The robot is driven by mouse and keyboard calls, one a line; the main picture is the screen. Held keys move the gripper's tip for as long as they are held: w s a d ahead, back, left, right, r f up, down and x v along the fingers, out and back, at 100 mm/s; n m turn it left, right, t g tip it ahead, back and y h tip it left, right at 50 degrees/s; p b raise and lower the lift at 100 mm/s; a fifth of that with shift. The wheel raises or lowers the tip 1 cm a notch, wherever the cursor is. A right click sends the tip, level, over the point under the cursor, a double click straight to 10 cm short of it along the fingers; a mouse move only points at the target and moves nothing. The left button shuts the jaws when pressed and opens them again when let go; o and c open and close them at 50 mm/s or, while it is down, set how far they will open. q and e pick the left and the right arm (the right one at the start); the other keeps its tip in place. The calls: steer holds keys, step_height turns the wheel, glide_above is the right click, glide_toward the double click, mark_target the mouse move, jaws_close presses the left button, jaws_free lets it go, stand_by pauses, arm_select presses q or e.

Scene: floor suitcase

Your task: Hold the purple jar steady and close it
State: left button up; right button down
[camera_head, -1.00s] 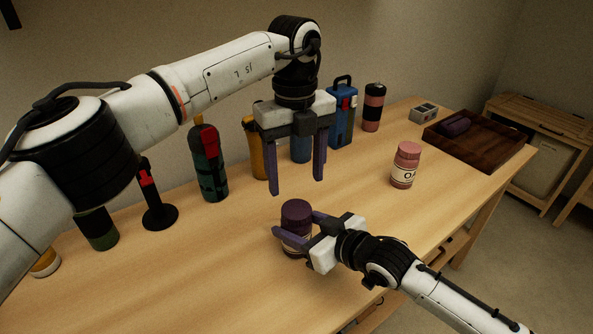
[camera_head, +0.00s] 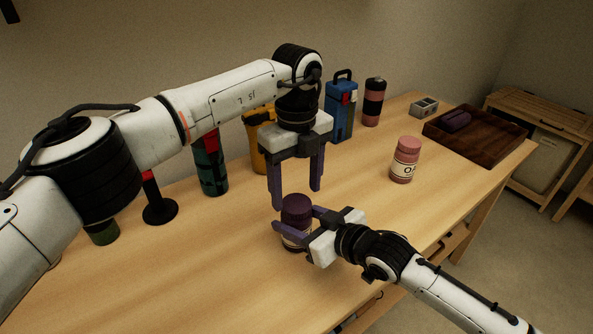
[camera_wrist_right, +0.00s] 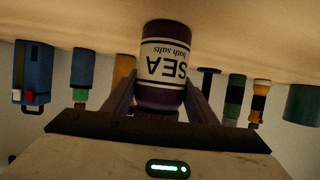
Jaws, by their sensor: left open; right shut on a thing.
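The purple jar (camera_head: 295,213) stands upright on the wooden table, with a dark purple lid on top. In the right wrist view the jar (camera_wrist_right: 161,75) appears upside down, with a white "SEA bath salts" label. My right gripper (camera_head: 296,229) is shut on the jar's body from the right side, one finger on each side. My left gripper (camera_head: 297,198) is open and empty, pointing down above and slightly behind the jar. Its fingertips are close to the lid's height in the picture; whether they touch the lid I cannot tell.
A pink jar (camera_head: 405,160) stands to the right on the table (camera_head: 200,285). A dark wooden tray (camera_head: 497,158) holding a purple item is at the far right. The front table area is clear.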

arm_select(q)
steer(key=shift+f, duration=1.5)
steer(key=c, duration=1.1)
steer(key=m, duration=1)
steer(key=shift+m, duration=0.4)
steer(key=m, duration=0.6)
steer(key=shift+m, duration=0.3)
steer(key=m, duration=0.4)
steer(key=shift+m, duration=0.3)
steer(key=o, duration=1.2)
